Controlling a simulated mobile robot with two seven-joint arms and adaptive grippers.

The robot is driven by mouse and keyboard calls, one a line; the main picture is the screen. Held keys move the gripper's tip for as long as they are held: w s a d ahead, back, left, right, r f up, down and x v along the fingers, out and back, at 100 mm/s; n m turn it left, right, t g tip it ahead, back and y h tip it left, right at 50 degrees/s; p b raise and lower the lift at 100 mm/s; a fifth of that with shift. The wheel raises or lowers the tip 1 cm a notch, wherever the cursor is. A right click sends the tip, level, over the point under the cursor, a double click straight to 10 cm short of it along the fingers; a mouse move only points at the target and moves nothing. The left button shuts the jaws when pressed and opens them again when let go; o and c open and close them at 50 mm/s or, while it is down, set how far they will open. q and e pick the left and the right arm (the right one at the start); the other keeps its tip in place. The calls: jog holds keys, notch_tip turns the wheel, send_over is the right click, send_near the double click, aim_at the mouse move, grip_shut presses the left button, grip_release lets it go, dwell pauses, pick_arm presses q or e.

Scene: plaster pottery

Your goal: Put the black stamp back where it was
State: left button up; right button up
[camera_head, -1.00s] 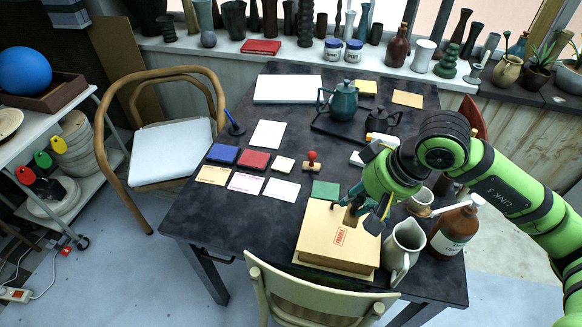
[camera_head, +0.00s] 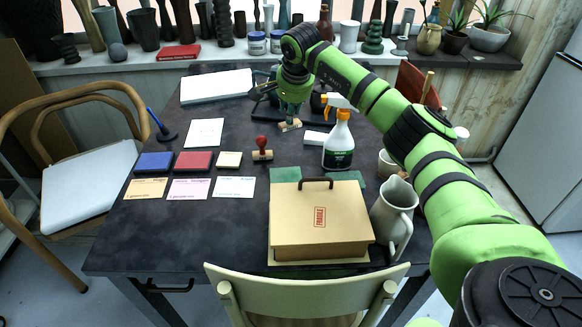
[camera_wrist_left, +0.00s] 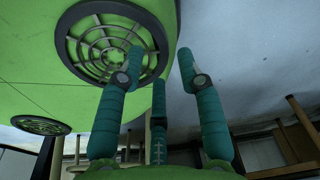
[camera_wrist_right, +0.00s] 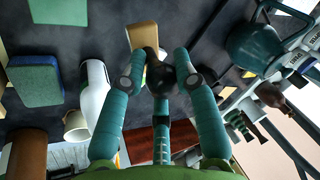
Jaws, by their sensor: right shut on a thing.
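My right gripper (camera_head: 290,103) is shut on the black stamp, over the back part of the dark table (camera_head: 110,248). The stamp's pale wooden base (camera_head: 289,125) shows below the fingers; I cannot tell whether it touches the table. In the right wrist view the black knob (camera_wrist_right: 160,75) sits between the fingertips (camera_wrist_right: 158,72), with the wooden base (camera_wrist_right: 142,36) beyond it. A red stamp (camera_head: 262,150) stands upright nearer the front. My left gripper (camera_wrist_left: 155,75) shows only in the left wrist view, with spread fingers and nothing between them.
A cardboard box (camera_head: 320,215) with a red FRAGILE mark sits at the front. A white pitcher (camera_head: 393,212) and spray bottle (camera_head: 338,145) stand close to my right arm. Blue (camera_head: 153,162) and red (camera_head: 193,161) pads lie left, above several cards. A white block (camera_head: 316,138) lies near the stamp.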

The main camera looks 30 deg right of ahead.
aim_at(293, 125)
jog(key=shift+w+d+f, duration=0.1)
jog(key=shift+d+f, duration=0.2)
jog(key=shift+d, duration=0.05)
notch_tip(293, 125, down, 5)
jog(key=shift+f, duration=0.7)
notch_tip(293, 125, down, 2)
jog(key=shift+f+p, duration=0.2)
jog(key=shift+p, duration=0.1)
jog(key=shift+f, duration=0.4)
pick_arm(q)
jog(key=shift+s+a+f, duration=0.1)
jog(key=shift+s+a, duration=0.15)
jog(key=shift+s, duration=0.25)
jog(key=shift+s+a, duration=0.25)
jog(key=shift+s, duration=0.25)
pick_arm(e)
jog(key=o, duration=0.9)
jog(key=shift+f, duration=0.1)
pick_arm(q)
jog(key=shift+w+d, duration=0.2)
jog(key=shift+w, duration=0.3)
